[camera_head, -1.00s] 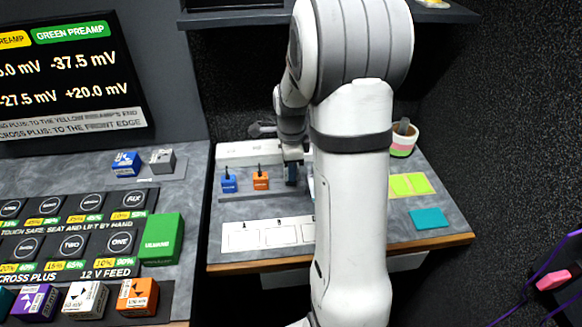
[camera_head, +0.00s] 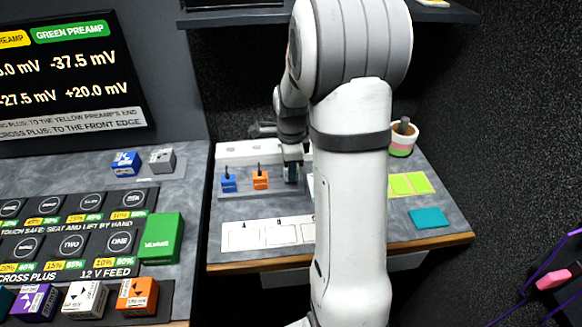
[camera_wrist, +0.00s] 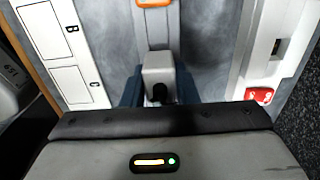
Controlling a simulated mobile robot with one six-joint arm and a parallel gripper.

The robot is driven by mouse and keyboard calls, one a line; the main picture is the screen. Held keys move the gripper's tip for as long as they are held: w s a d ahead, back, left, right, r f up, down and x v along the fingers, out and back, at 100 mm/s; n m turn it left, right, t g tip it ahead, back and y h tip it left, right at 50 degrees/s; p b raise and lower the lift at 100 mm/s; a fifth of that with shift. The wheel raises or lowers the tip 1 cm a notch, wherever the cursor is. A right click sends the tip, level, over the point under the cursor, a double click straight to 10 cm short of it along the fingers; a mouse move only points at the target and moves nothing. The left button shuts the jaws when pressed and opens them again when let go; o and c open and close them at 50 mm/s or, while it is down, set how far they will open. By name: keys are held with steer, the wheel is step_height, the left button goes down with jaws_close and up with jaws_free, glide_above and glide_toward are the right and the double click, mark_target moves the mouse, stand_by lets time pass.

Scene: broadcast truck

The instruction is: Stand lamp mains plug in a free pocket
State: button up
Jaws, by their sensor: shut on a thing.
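My gripper (camera_head: 292,174) is low over the right-hand bench. In the wrist view my gripper (camera_wrist: 158,84) has its dark blue fingers shut on either side of a pale grey plug (camera_wrist: 158,68) with a black cable stub. The plug is in line with a grey rail (camera_wrist: 159,31); I cannot tell whether it touches it. In the head view a blue plug (camera_head: 229,183) and an orange plug (camera_head: 261,180) stand on the rail, left of my gripper. The orange plug's edge (camera_wrist: 154,3) shows at the top of the wrist view. Any pocket under the held plug is hidden.
A white power strip (camera_head: 232,153) lies behind the plugs; its red switch (camera_wrist: 260,95) shows in the wrist view. A white lettered card (camera_head: 262,235) lies in front. A pen pot (camera_head: 402,140), green notes (camera_head: 411,184) and a teal pad (camera_head: 430,217) are at the right.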

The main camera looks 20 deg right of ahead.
steer(key=shift+f+b, duration=0.8)
steer(key=shift+f, duration=0.4)
steer(key=o, duration=1.1)
steer(key=shift+r, duration=0.1)
step_height(320, 180, up, 8)
steer(key=shift+f+p, duration=0.15)
steer(key=shift+p, duration=0.25)
